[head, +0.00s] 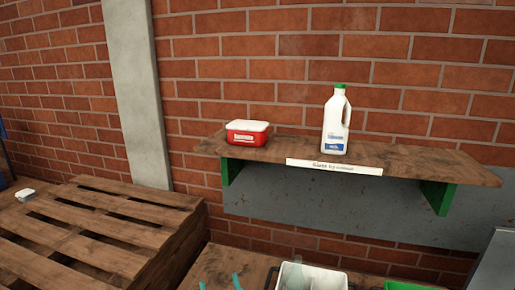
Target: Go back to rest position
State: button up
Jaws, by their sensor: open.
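Two small teal tips at the bottom edge look like the fingertips of my gripper (220,284). They stand apart with nothing visible between them, so it appears open and empty. The rest of the gripper and my arm are out of the frame. The tips are below the wall shelf (400,160) and to the left of a white bin (340,280).
A red tub with a white lid (247,133) and a white jug with a green cap (336,122) stand on the shelf. A white label (334,167) is on its front edge. Wooden pallets (90,220) with a small white item (25,195) are left. A green bin (405,286) is bottom right.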

jog(key=s+d+f+m+g+h, duration=0.1)
jog(key=s+d+f+m+h, duration=0.15)
jog(key=s+f, duration=0.6)
jog(key=s+d+f+m+g+h, duration=0.15)
jog(key=s+f+m+h, duration=0.25)
jog(key=s+f, duration=0.4)
jog(key=s+d+f+n+g, duration=0.1)
jog(key=s+d+f, duration=0.1)
jog(key=s, duration=0.7)
jog(key=s+d+f+n+g, duration=0.1)
jog(key=s+d+f, duration=0.1)
jog(key=s, duration=0.7)
jog(key=shift+d+f+n, duration=0.3)
jog(key=shift+f+n, duration=0.05)
jog(key=shift+f, duration=0.25)
